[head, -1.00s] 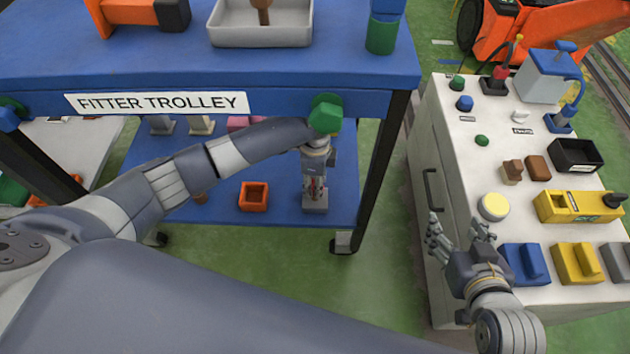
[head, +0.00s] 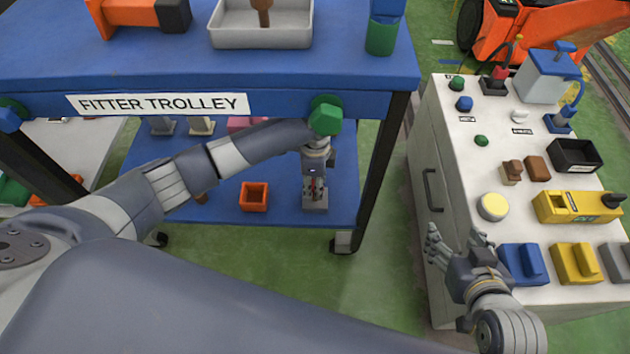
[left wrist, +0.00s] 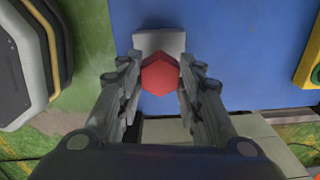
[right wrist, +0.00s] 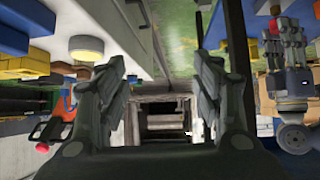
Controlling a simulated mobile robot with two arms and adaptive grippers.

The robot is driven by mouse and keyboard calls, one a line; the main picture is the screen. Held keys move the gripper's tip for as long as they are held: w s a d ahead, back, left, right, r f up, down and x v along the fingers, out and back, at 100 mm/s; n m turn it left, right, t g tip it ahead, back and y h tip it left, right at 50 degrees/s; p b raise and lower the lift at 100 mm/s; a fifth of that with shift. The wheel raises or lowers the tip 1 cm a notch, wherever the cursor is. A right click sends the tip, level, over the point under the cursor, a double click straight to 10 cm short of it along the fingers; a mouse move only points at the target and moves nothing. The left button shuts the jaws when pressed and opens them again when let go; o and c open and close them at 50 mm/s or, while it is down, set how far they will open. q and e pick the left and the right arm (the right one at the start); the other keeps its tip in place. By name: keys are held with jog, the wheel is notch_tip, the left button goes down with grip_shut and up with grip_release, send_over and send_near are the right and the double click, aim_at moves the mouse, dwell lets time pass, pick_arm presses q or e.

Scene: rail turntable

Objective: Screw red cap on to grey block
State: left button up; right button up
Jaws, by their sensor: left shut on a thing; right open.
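The red cap (left wrist: 160,76) has a six-sided outline and sits between the fingers of my left gripper (left wrist: 158,92) in the left wrist view. The grey block (left wrist: 158,43) shows just behind the cap, on the trolley's blue lower shelf. In the head view my left gripper (head: 315,188) points down over the grey block (head: 315,208), and its fingers mostly hide the cap. Whether the cap's thread is engaged cannot be seen. My right gripper (head: 459,240) is open and empty beside the white cabinet; its spread fingers (right wrist: 165,85) also show in the right wrist view.
The blue trolley top (head: 300,72) overhangs my left arm, with a black leg (head: 384,160) right of the gripper. An orange open box (head: 254,197) stands left of the block. The white cabinet (head: 440,180) carries several blocks and knobs near my right gripper.

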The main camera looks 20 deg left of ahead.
jog(key=shift+s+d+f, duration=0.1)
jog(key=shift+s+f, duration=0.05)
jog(key=shift+s, duration=0.1)
pick_arm(q)
jog(key=shift+f, duration=0.1)
pick_arm(e)
jog(key=shift+s+d+f+g, duration=0.25)
jog(key=shift+s+f+g, duration=0.45)
jog(key=shift+s+f, duration=0.1)
pick_arm(q)
jog(key=shift+f, duration=0.15)
pick_arm(e)
jog(key=shift+w+r, duration=0.2)
pick_arm(q)
jog(key=shift+f, duration=0.45)
pick_arm(e)
jog(key=shift+w+a+r+t, duration=0.15)
jog(key=shift+w+r+t, duration=0.3)
jog(key=shift+w, duration=0.1)
pick_arm(q)
jog(key=shift+f, duration=0.3)
pick_arm(e)
jog(key=shift+w+a+r, duration=0.15)
jog(key=shift+w+a, duration=0.05)
pick_arm(q)
jog(key=shift+f, duration=0.25)
jog(key=shift+f, duration=0.1)
pick_arm(e)
jog(key=shift+w+r+t, duration=0.1)
jog(key=shift+t, duration=0.15)
